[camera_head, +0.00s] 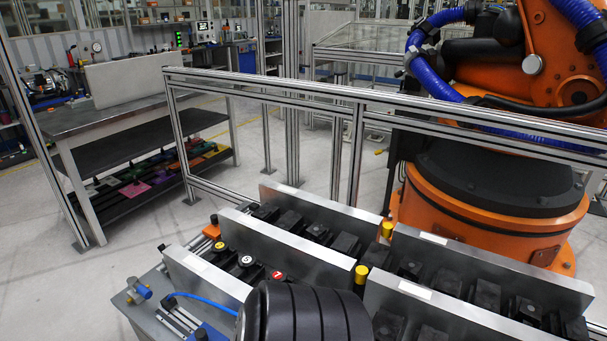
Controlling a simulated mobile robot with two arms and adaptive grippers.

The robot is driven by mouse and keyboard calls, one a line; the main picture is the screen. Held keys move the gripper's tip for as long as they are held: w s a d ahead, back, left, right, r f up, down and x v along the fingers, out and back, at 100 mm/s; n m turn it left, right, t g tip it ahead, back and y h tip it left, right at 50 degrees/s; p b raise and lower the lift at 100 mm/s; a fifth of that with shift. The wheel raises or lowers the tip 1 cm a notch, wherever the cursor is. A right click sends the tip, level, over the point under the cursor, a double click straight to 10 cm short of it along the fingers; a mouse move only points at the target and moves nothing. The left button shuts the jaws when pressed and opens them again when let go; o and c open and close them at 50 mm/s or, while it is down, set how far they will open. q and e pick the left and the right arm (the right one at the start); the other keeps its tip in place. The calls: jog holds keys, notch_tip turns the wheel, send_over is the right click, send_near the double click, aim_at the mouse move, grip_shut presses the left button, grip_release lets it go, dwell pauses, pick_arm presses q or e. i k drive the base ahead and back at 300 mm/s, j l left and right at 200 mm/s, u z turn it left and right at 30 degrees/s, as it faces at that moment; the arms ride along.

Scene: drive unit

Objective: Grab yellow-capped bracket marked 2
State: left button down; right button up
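A row of black parts with round coloured caps sits between two metal plates of the fixture (300,240) at the lower middle. One has a yellow cap (222,246) with a mark too small to read surely. To its right are a pale cap (247,261) and a red cap (278,275). I cannot tell which part is marked 2. Neither of my grippers can be made out in this view.
A black ribbed shape (305,315) fills the bottom middle, hiding part of the fixture. Yellow posts (361,273) stand at plate ends. A metal rail fence (350,105) lies behind, with an orange robot arm (490,210) at right and a workbench (135,112) at left.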

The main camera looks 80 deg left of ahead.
aim_at(221, 256)
jog(key=u, duration=3.25)
